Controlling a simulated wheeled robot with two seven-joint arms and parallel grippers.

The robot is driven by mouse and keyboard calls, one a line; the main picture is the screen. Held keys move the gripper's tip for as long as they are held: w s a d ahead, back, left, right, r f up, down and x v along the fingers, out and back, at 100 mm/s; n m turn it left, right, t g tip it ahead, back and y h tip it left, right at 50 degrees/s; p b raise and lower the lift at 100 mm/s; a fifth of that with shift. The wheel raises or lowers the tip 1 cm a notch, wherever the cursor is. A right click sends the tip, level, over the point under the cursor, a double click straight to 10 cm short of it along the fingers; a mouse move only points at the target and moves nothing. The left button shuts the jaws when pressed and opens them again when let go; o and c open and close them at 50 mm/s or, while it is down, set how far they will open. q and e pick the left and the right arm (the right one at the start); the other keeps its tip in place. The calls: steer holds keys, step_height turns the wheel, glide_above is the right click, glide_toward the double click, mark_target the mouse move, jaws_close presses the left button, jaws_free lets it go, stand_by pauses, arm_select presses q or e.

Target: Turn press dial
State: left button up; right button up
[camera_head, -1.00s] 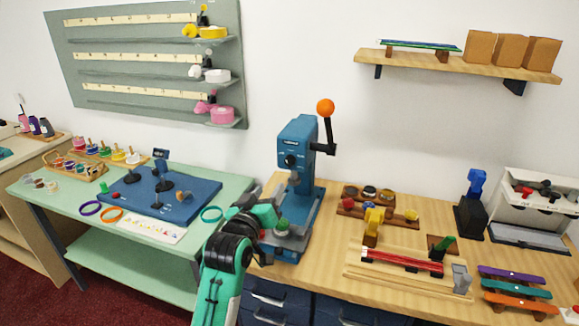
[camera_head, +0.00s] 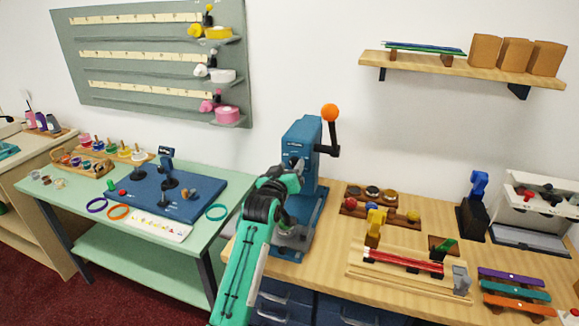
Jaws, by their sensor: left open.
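The blue press (camera_head: 302,140) stands on the wooden workbench, with a lever ending in an orange ball (camera_head: 330,112) at its upper right. The press dial, on the front of the press head, is mostly hidden behind my left gripper (camera_head: 296,168). That gripper is open and raised at the front of the press head, close to the dial. I cannot tell whether its fingers touch the dial. My green and black left arm comes up from the bottom and covers part of the press base. My right gripper is out of view.
Right of the press, the bench (camera_head: 340,262) holds a round-piece rack (camera_head: 382,205), a wooden fixture with a red strip (camera_head: 402,262) and coloured bars (camera_head: 515,290). The green table (camera_head: 150,240) at left carries a blue board (camera_head: 150,200) and rings.

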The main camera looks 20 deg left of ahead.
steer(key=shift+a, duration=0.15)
arm_select(q)
steer(key=c, duration=1)
steer(key=shift+r+m+p, duration=0.2)
steer(key=shift+m+p, duration=0.55)
steer(key=shift+m, duration=0.25)
steer(key=shift+f+m+p, duration=0.1)
steer(key=shift+m+p, duration=0.3)
steer(key=shift+m, duration=0.7)
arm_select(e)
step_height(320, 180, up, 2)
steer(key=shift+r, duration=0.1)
arm_select(q)
steer(key=o, duration=1)
steer(key=shift+f, duration=0.1)
